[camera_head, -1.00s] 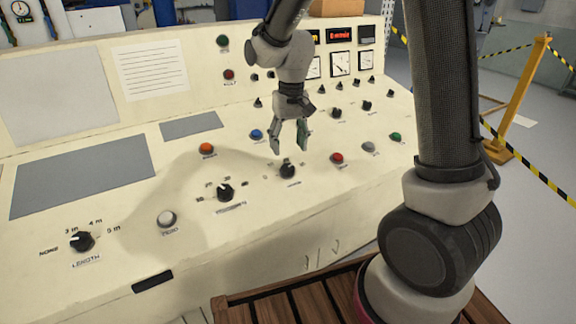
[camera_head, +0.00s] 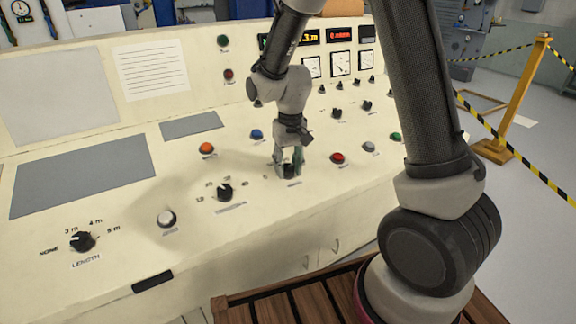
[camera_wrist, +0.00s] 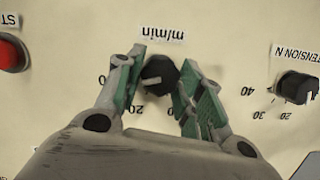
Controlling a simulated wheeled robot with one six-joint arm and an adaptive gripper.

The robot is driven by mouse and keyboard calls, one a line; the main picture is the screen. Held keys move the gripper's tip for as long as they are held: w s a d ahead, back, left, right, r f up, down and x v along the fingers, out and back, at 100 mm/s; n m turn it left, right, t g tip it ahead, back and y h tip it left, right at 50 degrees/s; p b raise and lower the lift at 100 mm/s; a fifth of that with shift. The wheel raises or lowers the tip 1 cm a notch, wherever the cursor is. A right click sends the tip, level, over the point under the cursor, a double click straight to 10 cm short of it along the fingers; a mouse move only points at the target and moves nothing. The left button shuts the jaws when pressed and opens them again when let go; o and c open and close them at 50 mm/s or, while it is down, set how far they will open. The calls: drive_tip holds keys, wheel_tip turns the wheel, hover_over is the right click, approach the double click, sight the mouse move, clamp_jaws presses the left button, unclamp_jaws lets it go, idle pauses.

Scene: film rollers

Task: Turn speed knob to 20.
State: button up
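The black speed knob (camera_wrist: 160,75), labelled "m/min", sits on the cream panel in the wrist view. Its white pointer line faces left, toward a partly hidden label ending in 0. The "20" mark (camera_wrist: 135,108) is at its lower left. The wrist view shows the labels upside down. My gripper (camera_wrist: 161,80) is down at the panel, with a green-padded finger close on each side of the knob. I cannot tell whether both pads press on it. In the head view, my gripper (camera_head: 290,170) largely hides the knob.
The tension knob (camera_wrist: 298,87) is to the right and a red button (camera_wrist: 12,52) to the left in the wrist view. In the head view, another knob (camera_head: 225,192), a blue button (camera_head: 257,135) and a red button (camera_head: 339,158) are nearby. Displays (camera_head: 341,35) stand behind.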

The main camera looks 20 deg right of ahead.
drive_tip(key=c, duration=0.3)
drive_tip(key=shift+c, duration=0.2)
drive_tip(key=shift+n, duration=0.4)
drive_tip(key=n+h, duration=0.1)
drive_tip(key=n, duration=0.3)
drive_tip(key=shift+a, duration=0.1)
drive_tip(key=shift+n+t+h, duration=0.4)
drive_tip(key=shift+n, duration=2)
drive_tip(key=o, duration=1)
drive_tip(key=shift+o, duration=0.2)
